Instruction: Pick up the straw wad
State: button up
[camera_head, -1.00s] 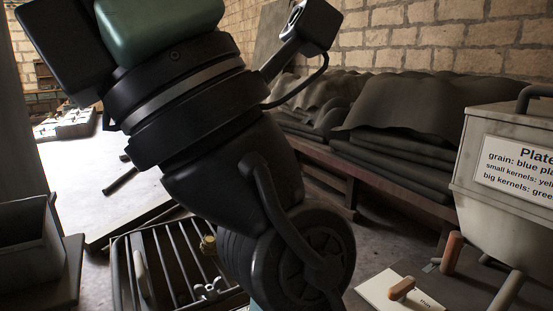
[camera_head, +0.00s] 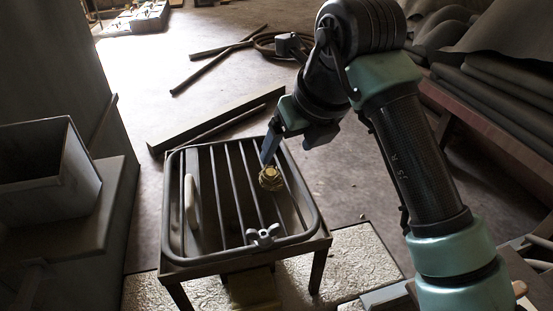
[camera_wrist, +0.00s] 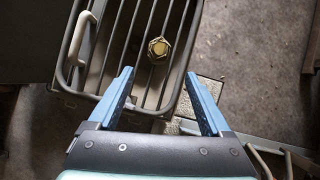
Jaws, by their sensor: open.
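My gripper (camera_head: 268,150) is open and empty, above the right part of a barred metal grate (camera_head: 318,215). In the wrist view its two blue fingers (camera_wrist: 159,75) are spread wide. A small round yellow-brown piece (camera_head: 270,178) lies on the grate bars just below the fingertips. In the wrist view it looks like a six-sided brass-coloured piece (camera_wrist: 158,48), beyond the fingertips and roughly centred between them. I cannot tell whether it is the straw wad. No other thing clearly looks like straw.
The grate has a pale handle (camera_head: 191,201) at its left and a grey wing nut (camera_head: 262,236) at its front. An open metal bin (camera_head: 40,180) stands at the left. Bars and a beam (camera_head: 215,120) lie on the floor behind. Stacked dark sheets (camera_head: 500,85) are at the right.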

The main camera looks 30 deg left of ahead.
send_over(273, 174)
jog(key=s+d, duration=0.2)
jog(key=d, duration=0.1)
jog(key=f, duration=0.5)
jog(key=shift+w+a+f, duration=0.1)
jog(key=shift+a+f, duration=0.1)
jog(key=shift+f, duration=0.15)
jog(key=shift+x, duration=3.1)
jog(key=shift+c, duration=0.3)
grip_shut()
